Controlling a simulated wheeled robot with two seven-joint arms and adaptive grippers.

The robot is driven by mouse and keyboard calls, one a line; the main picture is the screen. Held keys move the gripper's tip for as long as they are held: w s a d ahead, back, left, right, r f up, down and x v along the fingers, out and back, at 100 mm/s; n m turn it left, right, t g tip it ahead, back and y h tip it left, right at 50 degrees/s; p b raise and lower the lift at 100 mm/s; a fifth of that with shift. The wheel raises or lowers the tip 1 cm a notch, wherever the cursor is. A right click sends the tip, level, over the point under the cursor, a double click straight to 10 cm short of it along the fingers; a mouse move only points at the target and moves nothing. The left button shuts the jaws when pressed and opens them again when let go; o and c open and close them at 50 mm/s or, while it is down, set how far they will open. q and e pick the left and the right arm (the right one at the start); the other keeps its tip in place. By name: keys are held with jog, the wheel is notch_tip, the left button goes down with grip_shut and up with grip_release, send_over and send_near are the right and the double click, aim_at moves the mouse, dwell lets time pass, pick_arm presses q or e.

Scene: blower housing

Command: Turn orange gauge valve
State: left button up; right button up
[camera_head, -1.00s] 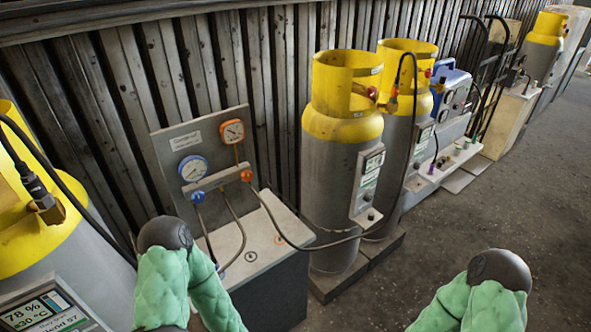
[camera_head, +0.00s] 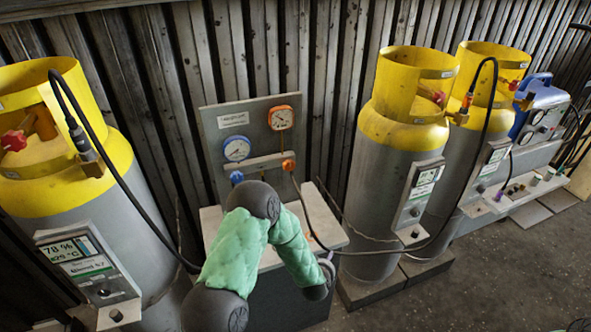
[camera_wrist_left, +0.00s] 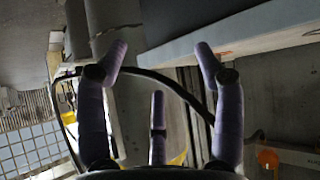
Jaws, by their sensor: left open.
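The orange gauge valve (camera_head: 288,165) is a small knob on the grey rail, below the orange-rimmed gauge (camera_head: 281,118), with a black hose running from it. An orange knob, likely this valve, shows at the lower right edge of the left wrist view (camera_wrist_left: 267,158). My left gripper (camera_wrist_left: 160,50) has its purple fingers spread, nothing between them, apart from the orange knob. In the head view my left arm bends over the bench front, and I cannot make out its fingers there. My right gripper is out of view.
A blue knob (camera_head: 237,177) and blue-rimmed gauge (camera_head: 237,148) sit left of the orange ones. The grey bench top (camera_head: 330,232) lies below. Yellow-topped cylinders stand left (camera_head: 75,230) and right (camera_head: 385,170). A black hose (camera_head: 470,160) loops to the right cylinders.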

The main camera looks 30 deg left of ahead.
pick_arm(q)
jog(key=w+a+r+n+t+y, duration=0.2)
jog(key=w+a+r+t+y, duration=0.15)
jog(key=w+a+r, duration=0.35)
jog(key=n+g+y+b, duration=0.1)
jog(key=n+y+b, duration=0.1)
jog(key=n+y, duration=0.5)
send_near(290, 168)
jog(key=w+a+m+b, duration=0.1)
jog(key=w+a, duration=0.2)
jog(key=w+a+m+y, duration=0.1)
jog(key=w+a, duration=0.2)
jog(key=a, duration=0.1)
jog(key=shift+w+f+y+b, duration=0.25)
jog(key=shift+w+b, duration=0.1)
jog(key=shift+w, duration=0.05)
jog(key=shift+c, duration=0.3)
jog(key=c, duration=1.1)
